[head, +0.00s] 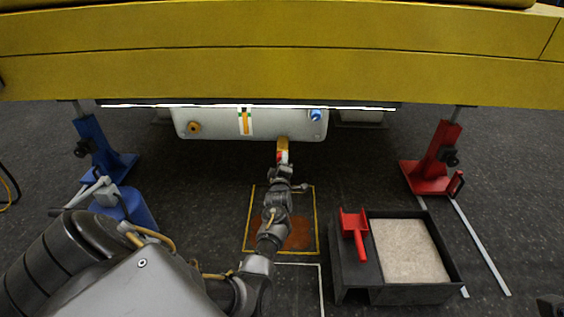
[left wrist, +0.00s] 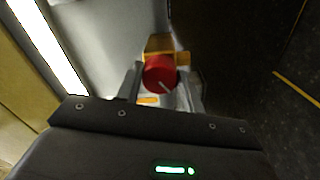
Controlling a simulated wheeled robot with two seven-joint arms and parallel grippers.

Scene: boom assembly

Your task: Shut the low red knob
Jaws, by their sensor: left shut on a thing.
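The low red knob (left wrist: 160,73) shows in the left wrist view, with a white line on its face slanting to the lower right. It sits in front of a brass-yellow valve body (left wrist: 158,44). In the head view the valve (head: 282,145) hangs under the bottom edge of the white tank (head: 215,122), and the knob is mostly hidden by my gripper. My left gripper (left wrist: 165,88) has one finger on each side of the knob and is shut on it; it also shows in the head view (head: 283,164). My right gripper is not seen.
A yellow boom (head: 280,55) spans above the tank. A blue stand (head: 97,150) is at left, a red stand (head: 435,155) at right. A black tray (head: 350,275) with pale granules and a red scoop (head: 354,225) stands right of my left arm. A yellow-outlined floor square (head: 250,240) lies below.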

